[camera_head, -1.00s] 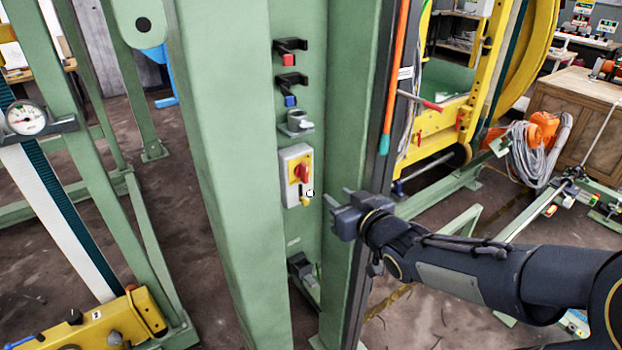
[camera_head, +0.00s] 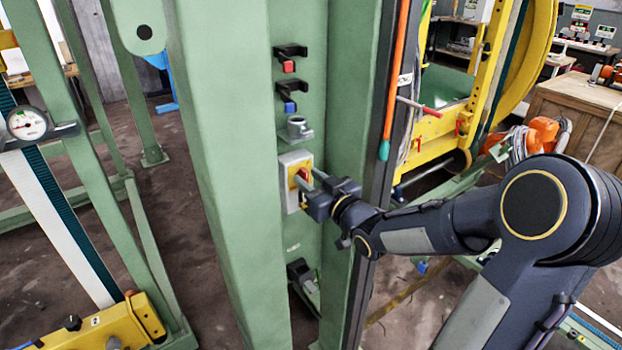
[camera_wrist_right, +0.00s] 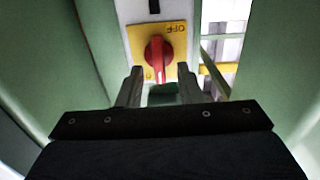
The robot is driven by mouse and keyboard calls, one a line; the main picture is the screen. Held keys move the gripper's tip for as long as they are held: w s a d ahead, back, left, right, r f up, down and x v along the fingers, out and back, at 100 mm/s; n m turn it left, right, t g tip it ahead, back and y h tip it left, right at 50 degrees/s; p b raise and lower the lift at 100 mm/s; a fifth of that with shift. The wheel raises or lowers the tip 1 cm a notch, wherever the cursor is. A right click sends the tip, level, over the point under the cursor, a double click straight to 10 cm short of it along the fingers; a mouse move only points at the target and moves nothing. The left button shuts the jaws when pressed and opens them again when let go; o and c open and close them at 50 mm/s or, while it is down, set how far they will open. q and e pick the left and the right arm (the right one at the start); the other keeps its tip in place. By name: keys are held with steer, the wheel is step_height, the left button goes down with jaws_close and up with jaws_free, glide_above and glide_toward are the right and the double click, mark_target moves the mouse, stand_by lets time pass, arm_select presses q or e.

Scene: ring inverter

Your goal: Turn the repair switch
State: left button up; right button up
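The repair switch is a red knob (camera_wrist_right: 157,55) on a yellow plate (camera_wrist_right: 177,42), set in a pale grey box (camera_head: 288,160) on the green column. In the right wrist view the knob points roughly upright, with "OFF" lettering at the plate's upper right. My right gripper (camera_head: 308,179) is at the switch. In the wrist view its two fingers (camera_wrist_right: 159,85) are open, one on either side below the knob, with a gap between them. I cannot tell whether they touch the knob. In the head view the gripper partly covers the switch. My left gripper is not in view.
The green column (camera_head: 225,180) flanks the switch recess on the left. Above the switch are black brackets with a red block (camera_head: 289,67) and a blue block (camera_head: 290,106), and a grey fitting (camera_head: 298,127). An orange-and-teal rod (camera_head: 393,80) hangs to the right.

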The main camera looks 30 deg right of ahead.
steer(key=shift+c, duration=0.3)
jaws_close()
steer(key=shift+f+b, duration=0.15)
steer(key=shift+b, duration=0.5)
steer(key=shift+a+f+n+b, duration=0.2)
steer(key=shift+n+b, duration=2.75)
steer(key=shift+b, duration=0.1)
steer(key=shift+a+f+n+b, duration=0.15)
steer(key=shift+a+n+b, duration=0.05)
steer(key=shift+n+b, duration=2.85)
steer(key=shift+a+f+n+b, duration=0.2)
steer(key=shift+n+b, duration=2.7)
steer(key=shift+b, duration=0.2)
